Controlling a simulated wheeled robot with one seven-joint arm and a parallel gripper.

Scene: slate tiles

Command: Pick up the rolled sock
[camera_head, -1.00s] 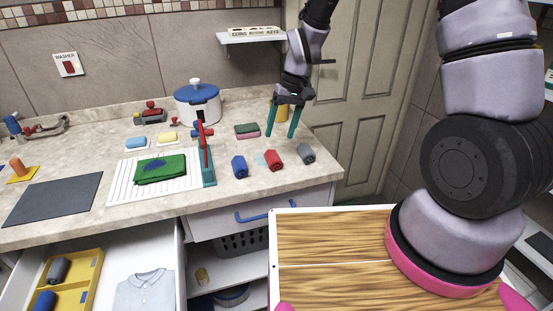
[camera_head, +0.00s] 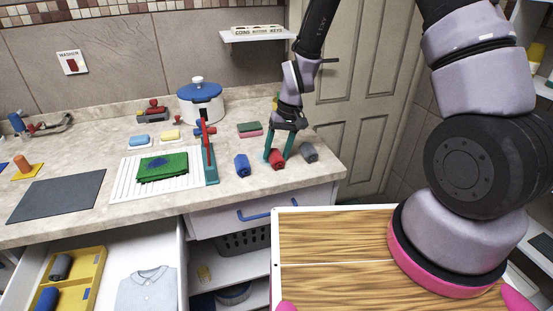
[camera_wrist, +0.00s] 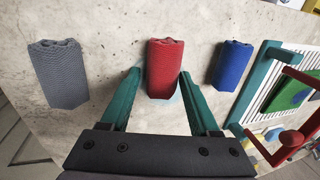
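Three rolled socks stand in a row near the counter's front right: a blue one (camera_head: 242,166), a red one (camera_head: 277,161) and a grey one (camera_head: 309,152). The wrist view shows the grey (camera_wrist: 60,75), red (camera_wrist: 164,65) and blue (camera_wrist: 231,66) socks from left to right. My gripper (camera_head: 278,156) is open, its teal fingers pointing down at the red sock. In the wrist view the fingertips of my gripper (camera_wrist: 161,74) lie on either side of the red sock's near part, with gaps visible. I cannot tell their exact height.
Left of the socks is a white drying rack (camera_head: 120,185) with a green cloth (camera_head: 162,167) and a teal-and-red upright (camera_head: 208,155). A blue-lidded pot (camera_head: 200,103) stands behind. The open drawer holds a yellow tray (camera_head: 93,265) with more rolled socks.

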